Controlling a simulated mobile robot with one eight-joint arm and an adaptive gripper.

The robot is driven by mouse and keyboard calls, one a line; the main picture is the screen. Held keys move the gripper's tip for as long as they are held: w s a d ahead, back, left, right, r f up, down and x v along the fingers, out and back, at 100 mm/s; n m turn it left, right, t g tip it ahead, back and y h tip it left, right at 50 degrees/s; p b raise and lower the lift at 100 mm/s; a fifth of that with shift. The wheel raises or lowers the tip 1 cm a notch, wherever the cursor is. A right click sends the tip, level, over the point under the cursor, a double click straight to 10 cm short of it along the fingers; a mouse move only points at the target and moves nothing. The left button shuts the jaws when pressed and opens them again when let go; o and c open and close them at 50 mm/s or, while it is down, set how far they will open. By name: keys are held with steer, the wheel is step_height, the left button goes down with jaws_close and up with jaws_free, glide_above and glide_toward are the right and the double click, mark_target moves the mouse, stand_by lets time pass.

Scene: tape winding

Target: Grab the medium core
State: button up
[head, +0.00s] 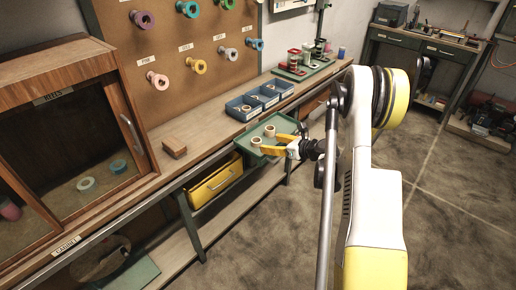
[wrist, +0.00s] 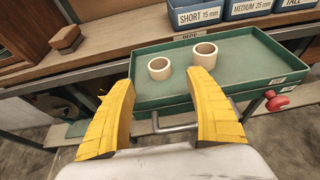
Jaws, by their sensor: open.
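Two pale ring-shaped cores stand upright in a green tray (wrist: 262,98). The left core (wrist: 159,69) is smaller and lower; the right core (wrist: 204,54) is wider and taller. No label shows on either, so I cannot tell by marking which is medium. My gripper (wrist: 163,78) is open and empty, its yellow fingers at the tray's near edge. The left core lies ahead between the fingers; the right core stands just beyond the right fingertip. In the head view my gripper (head: 268,145) is over the near side of the green tray (head: 285,122).
Blue bins marked SHORT 15 mm (wrist: 194,14) and MEDIUM 25 mm (wrist: 250,6) stand behind the tray. A wooden block (wrist: 65,39) lies left on the bench. A tray handle (wrist: 175,128) and red knob (wrist: 277,102) are close by.

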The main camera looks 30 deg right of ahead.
mark_target(256, 141)
steer(key=b+x, duration=0.1)
steer(key=x, duration=0.3)
steer(key=shift+f, duration=0.1)
steer(key=b+x, duration=0.3)
steer(key=x, duration=0.2)
steer(key=shift+a+f, duration=0.1)
steer(key=c, duration=0.8)
